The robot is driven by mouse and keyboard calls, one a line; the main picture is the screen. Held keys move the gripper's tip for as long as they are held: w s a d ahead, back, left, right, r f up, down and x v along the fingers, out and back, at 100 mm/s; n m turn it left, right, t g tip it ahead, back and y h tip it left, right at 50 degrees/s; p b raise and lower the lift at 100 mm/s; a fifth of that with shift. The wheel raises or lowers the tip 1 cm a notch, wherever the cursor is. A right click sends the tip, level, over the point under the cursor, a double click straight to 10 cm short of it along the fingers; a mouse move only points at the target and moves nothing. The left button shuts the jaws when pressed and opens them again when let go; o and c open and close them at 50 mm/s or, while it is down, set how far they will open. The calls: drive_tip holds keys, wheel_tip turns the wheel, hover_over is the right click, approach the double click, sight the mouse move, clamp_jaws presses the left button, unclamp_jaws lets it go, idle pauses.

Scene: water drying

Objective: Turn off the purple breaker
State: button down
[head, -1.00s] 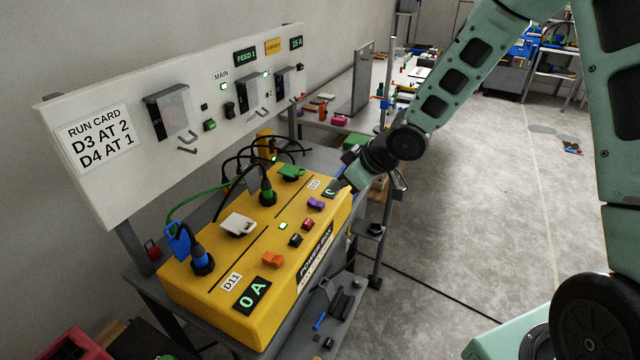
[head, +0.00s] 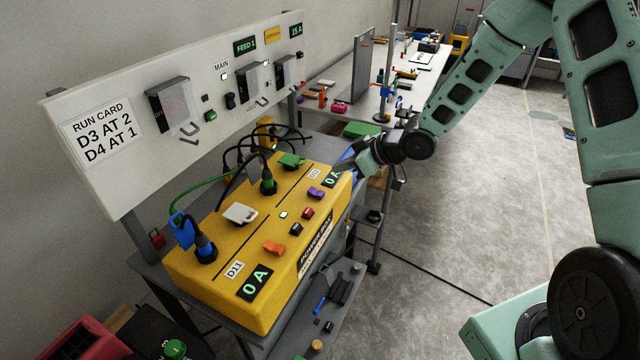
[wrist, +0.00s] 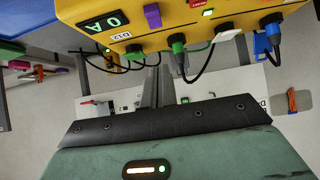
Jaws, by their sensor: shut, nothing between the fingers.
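The purple breaker (head: 316,193) is a small rocker on top of the yellow power box (head: 215,300), near the D12 label and a green "0 A" display (head: 331,177). It also shows in the wrist view (wrist: 152,15) at the top, beside the D12 label. I cannot tell its switch position. My gripper (head: 362,160) is beyond the box's right end, to the right of the purple breaker and apart from it. In the wrist view my gripper's fingers (wrist: 158,88) are together and empty, below the box in the picture.
An orange rocker (head: 274,248), a black one (head: 296,229) and a red one (head: 308,213) sit along the same box. Plugs with green (head: 268,182) and blue (head: 203,250) parts stand on it. A white panel (head: 120,190) rises behind. Open floor lies at right.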

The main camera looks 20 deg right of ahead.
drive_tip(key=p, duration=0.2)
hover_over(314, 190)
drive_tip(key=s+d, duration=0.2)
drive_tip(key=f, duration=0.4)
drive_tip(key=shift+w+a+f, duration=0.1)
drive_tip(key=shift+a+f, duration=0.05)
drive_tip(key=shift+a, duration=0.05)
wheel_tip(314, 190, down, 2)
drive_tip(key=shift+w+f+p, duration=0.1)
drive_tip(key=shift+f+p, duration=0.1)
drive_tip(key=shift+p, duration=0.1)
drive_tip(key=shift+w+a+f+p, duration=0.15)
drive_tip(key=shift+f+p, duration=0.15)
drive_tip(key=shift+f, duration=0.6)
drive_tip(key=shift+f, duration=0.1)
drive_tip(key=shift+f+b, duration=0.25)
drive_tip(key=shift+b, duration=0.35)
drive_tip(key=shift+a+r, duration=0.1)
drive_tip(key=shift+w, duration=0.1)
drive_tip(key=shift+w+a+r, duration=0.25)
drive_tip(key=shift+w+a, duration=0.25)
drive_tip(key=shift+a, duration=0.05)
